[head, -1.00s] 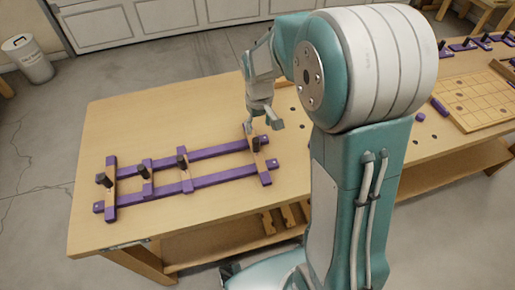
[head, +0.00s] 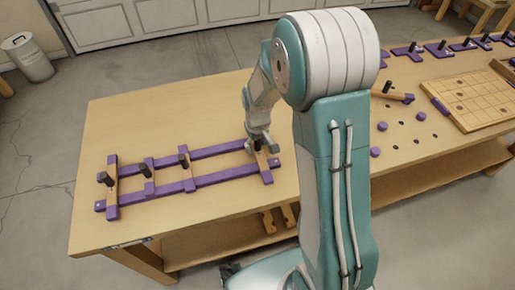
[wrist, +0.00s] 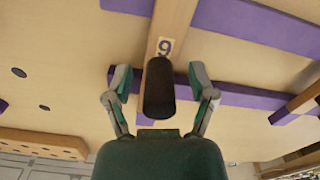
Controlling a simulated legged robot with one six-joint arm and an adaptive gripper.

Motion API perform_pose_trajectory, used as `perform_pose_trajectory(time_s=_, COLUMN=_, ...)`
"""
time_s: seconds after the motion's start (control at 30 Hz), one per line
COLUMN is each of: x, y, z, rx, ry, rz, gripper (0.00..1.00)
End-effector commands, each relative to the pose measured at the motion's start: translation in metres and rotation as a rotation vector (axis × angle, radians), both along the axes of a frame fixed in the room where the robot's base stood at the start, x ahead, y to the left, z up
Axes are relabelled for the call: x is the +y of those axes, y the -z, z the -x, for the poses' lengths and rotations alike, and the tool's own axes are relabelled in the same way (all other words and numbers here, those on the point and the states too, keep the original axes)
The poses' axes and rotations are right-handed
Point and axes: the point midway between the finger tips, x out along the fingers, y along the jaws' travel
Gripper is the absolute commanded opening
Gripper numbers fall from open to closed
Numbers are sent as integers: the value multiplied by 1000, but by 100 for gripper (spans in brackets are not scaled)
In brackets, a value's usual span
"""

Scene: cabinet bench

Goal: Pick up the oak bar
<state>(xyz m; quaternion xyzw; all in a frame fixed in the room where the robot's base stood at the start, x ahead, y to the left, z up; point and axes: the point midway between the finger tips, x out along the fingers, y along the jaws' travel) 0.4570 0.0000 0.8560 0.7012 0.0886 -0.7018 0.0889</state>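The oak bar (head: 265,170) is the light wooden crosspiece with purple ends at the right end of the purple frame (head: 215,181). A black knob stands on it. In the wrist view the bar (wrist: 174,22) carries a "9" label, and its black knob (wrist: 158,90) stands between my fingers. My gripper (head: 263,146) is over this bar, low near the knob. In the wrist view my gripper (wrist: 160,80) is open, with a gap on each side of the knob. Part of the bar is hidden behind the knob and my gripper.
Several other crosspieces with black knobs (head: 105,179) lie along the frame to the left. The bench (head: 130,120) is clear behind the frame. To the right are a loose knobbed bar (head: 392,95), holes, purple discs and a gridded board (head: 480,98).

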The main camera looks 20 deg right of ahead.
Motion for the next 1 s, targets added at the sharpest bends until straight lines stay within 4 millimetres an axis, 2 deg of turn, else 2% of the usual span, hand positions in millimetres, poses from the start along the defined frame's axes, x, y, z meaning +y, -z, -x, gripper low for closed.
perform_pose_trajectory(time_s=0.03, x=0, y=0, z=0, rx=0, ry=0, rz=0, gripper=46)
perform_pose_trajectory(time_s=0.13, x=0, y=0, z=0, rx=0, ry=0, rz=0, gripper=2)
perform_pose_trajectory(time_s=0.17, x=0, y=0, z=0, rx=0, ry=0, rz=0, gripper=0)
perform_pose_trajectory(time_s=0.5, x=-1, y=0, z=0, rx=2, ry=0, rz=0, gripper=0)
perform_pose_trajectory(time_s=0.67, x=-1, y=-7, z=0, rx=1, ry=0, rz=0, gripper=0)
perform_pose_trajectory(time_s=0.87, x=-2, y=-36, z=1, rx=-3, ry=1, rz=0, gripper=0)
perform_pose_trajectory(time_s=1.0, x=-19, y=-63, z=18, rx=-6, ry=4, rz=0, gripper=0)
